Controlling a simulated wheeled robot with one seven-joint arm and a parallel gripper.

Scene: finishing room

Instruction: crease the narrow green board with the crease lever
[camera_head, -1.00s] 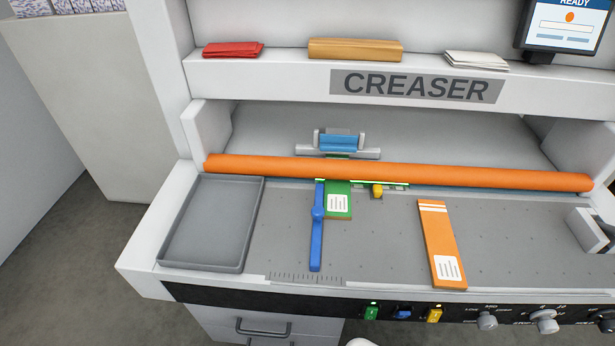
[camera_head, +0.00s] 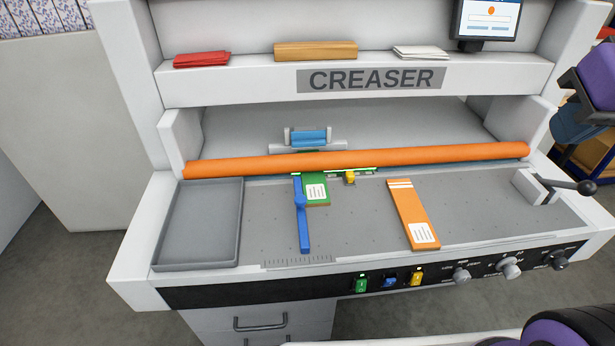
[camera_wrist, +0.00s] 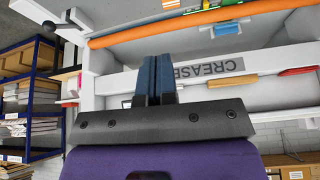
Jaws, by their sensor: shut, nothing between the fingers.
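The narrow green board (camera_head: 318,192), with a white label, lies flat on the creaser's bed, its right-hand neighbour a small yellow stop (camera_head: 350,178). The blue guide (camera_head: 303,215) runs along its left side, and its far end passes under the orange bar (camera_head: 400,158). The crease lever (camera_head: 570,185), a grey arm with a black knob, stands at the bed's right end; a dark knob and rod, likely the same lever, show in the wrist view (camera_wrist: 47,28). My gripper (camera_wrist: 156,62) is shut and empty, apart from the board and the lever.
An orange board (camera_head: 413,212) lies right of the green one. An empty grey tray (camera_head: 155,240) sits at the bed's left. Switches and knobs line the front panel (camera_head: 440,277). Shelving (camera_wrist: 25,100) stands at left in the wrist view. The bed between orange board and lever is clear.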

